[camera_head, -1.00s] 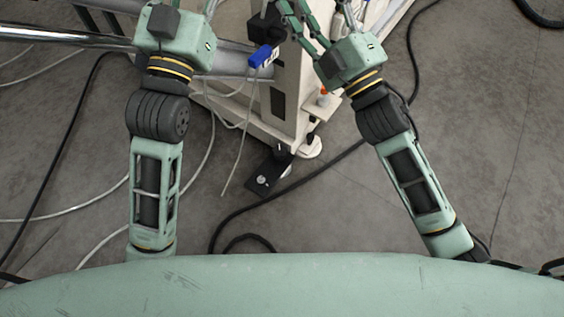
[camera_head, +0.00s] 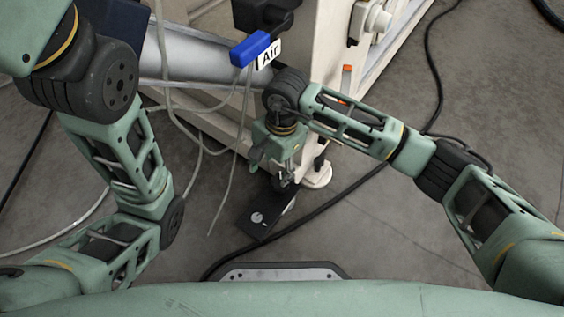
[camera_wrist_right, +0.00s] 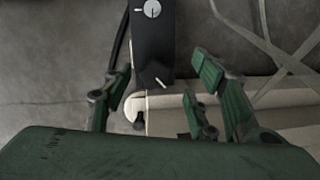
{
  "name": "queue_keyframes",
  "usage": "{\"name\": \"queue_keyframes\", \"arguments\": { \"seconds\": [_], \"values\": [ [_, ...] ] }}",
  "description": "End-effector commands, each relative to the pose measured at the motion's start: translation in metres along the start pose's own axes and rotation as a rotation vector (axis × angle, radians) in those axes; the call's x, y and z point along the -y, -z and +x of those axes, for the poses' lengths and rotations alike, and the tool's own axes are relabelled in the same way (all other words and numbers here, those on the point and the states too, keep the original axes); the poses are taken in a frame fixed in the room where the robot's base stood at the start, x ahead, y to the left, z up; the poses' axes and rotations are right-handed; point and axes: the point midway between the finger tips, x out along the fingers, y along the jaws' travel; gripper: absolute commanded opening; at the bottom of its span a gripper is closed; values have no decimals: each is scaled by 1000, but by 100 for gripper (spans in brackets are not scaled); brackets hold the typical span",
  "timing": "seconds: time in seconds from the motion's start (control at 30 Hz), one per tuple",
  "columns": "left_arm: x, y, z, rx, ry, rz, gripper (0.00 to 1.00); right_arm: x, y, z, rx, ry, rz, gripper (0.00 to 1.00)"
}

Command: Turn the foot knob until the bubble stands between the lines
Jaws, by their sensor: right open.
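A black plate (camera_head: 262,212) lies on the floor by the machine's corner, with a small round pale dial-like piece (camera_head: 257,217) on it. Both also show at the top of the right wrist view, the plate (camera_wrist_right: 152,45) and the round piece (camera_wrist_right: 152,9). A cream round foot (camera_head: 318,176) stands beside the plate. I cannot tell which part is the foot knob, and no bubble or lines can be made out. My right gripper (camera_head: 284,182) points down over the plate's machine-side end. Its fingers (camera_wrist_right: 155,88) are spread and empty. My left gripper is out of view.
The cream machine frame (camera_head: 318,60) rises behind my right gripper. A blue valve handle (camera_head: 250,48) with an AIC tag (camera_head: 268,55) hangs near my right arm. Pale hoses and a black cable (camera_head: 310,215) cross the floor. Grey floor at right is mostly clear.

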Motion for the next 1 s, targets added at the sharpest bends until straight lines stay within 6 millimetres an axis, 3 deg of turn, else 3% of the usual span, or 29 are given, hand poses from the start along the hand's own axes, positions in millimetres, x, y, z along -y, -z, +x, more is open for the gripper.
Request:
{"name": "queue_keyframes", "arguments": {
  "seconds": [0.1, 0.2, 0.6, 1.0],
  "values": [
    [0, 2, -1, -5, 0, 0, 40, -6, 21, 8, -95, -50, -36, 53],
    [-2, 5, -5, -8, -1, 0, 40, -9, 27, 18, -119, -63, -47, 53],
    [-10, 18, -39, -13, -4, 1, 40, -12, 33, 78, -115, -60, -44, 53],
    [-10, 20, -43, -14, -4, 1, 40, -12, 35, 86, -116, -60, -44, 53]
  ]
}}
